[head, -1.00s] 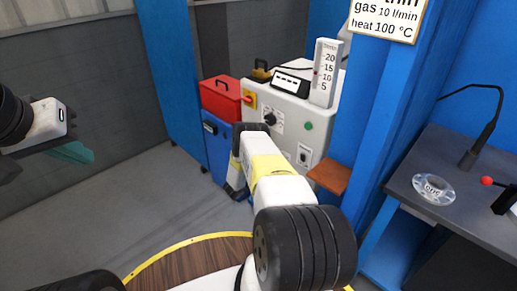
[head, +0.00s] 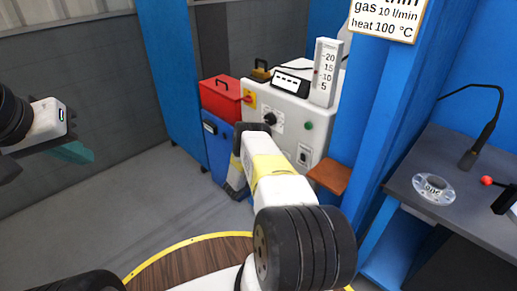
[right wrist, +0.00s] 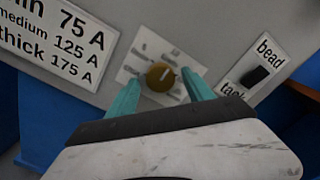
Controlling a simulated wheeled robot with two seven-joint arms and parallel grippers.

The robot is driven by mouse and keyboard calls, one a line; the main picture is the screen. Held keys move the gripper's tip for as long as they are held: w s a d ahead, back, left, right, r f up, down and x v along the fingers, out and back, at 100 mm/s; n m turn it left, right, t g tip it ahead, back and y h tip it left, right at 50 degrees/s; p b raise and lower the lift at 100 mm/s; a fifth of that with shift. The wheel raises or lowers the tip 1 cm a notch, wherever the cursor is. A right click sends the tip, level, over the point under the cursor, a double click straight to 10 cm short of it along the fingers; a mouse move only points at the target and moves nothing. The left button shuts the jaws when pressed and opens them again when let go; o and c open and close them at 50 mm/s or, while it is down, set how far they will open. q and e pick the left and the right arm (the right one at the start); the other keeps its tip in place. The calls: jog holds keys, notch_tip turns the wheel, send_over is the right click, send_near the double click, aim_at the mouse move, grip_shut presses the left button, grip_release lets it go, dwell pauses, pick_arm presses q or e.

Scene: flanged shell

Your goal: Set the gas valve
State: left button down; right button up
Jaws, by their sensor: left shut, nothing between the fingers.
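A brass-coloured round knob (right wrist: 160,77) with a pale pointer mark sits on a white labelled plate in the right wrist view. Its labels are too blurred to read. My right gripper (right wrist: 160,80) is open, with one teal finger on each side of the knob; contact cannot be told. In the head view my right arm hides this gripper and the knob. The flow gauge (head: 326,74), marked 20, 15, 10 and 5, stands on top of the grey machine (head: 290,105); a small red mark shows on it. My left gripper (head: 72,153) is shut and empty, far left.
A bead/tack switch (right wrist: 256,76) is right of the knob, and a current chart (right wrist: 58,42) is upper left. A sign (head: 388,20) reads gas 10 l/min, heat 100 °C. A dark bench (head: 410,170) stands at right. Floor at left is clear.

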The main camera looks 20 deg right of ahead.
jog(key=shift+a, duration=0.1)
jog(key=v, duration=0.7)
jog(key=shift+s+a, duration=0.15)
jog(key=shift+a, duration=0.1)
